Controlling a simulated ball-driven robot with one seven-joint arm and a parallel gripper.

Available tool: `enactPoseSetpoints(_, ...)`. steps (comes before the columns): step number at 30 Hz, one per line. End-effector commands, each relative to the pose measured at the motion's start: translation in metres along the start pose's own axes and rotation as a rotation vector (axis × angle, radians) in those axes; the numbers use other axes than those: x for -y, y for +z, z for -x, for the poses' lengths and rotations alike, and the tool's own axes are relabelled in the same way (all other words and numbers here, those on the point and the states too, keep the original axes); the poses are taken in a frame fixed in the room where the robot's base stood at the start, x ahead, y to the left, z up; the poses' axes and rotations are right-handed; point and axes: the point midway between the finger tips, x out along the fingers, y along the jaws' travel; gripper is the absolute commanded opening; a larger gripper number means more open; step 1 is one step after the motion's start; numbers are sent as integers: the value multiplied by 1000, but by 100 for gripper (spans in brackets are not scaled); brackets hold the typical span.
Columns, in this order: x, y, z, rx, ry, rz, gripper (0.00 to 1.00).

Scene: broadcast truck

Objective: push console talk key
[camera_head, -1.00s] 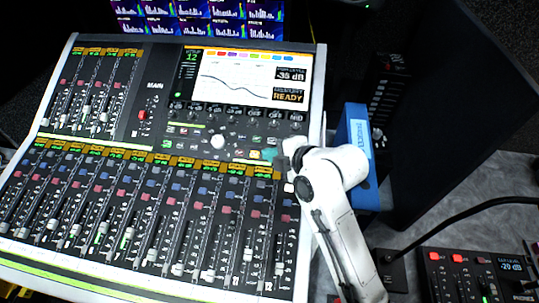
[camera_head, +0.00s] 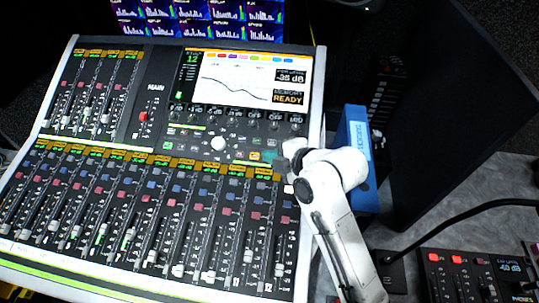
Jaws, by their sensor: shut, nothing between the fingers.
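The mixing console (camera_head: 150,120) fills the left and middle of the view, with rows of faders and a screen (camera_head: 248,80) at its upper right. None carries a label I can read as talk. My gripper (camera_head: 281,163) is shut and empty, at the console's right side just by the teal key. My white arm comes up from the lower right. Whether the fingertips touch a key cannot be told.
A blue binder (camera_head: 355,150) stands close behind my arm at the right, beside a dark panel (camera_head: 450,110). A small box with red buttons (camera_head: 470,275) and a black cable (camera_head: 460,215) lie at lower right. Meter monitors (camera_head: 195,18) stand behind the console.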

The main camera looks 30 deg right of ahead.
Motion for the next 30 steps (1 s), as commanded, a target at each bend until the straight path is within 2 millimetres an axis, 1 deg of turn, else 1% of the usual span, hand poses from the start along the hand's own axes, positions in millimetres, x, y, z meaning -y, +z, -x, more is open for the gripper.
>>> enactPoseSetpoints(1,-4,-3,4,0,0,1,0)
enactPoseSetpoints(4,-6,-5,7,0,0,1,0)
enactPoseSetpoints(17,-7,-7,9,0,0,0,0)
enactPoseSetpoints(30,-28,-26,36,0,0,1,0)
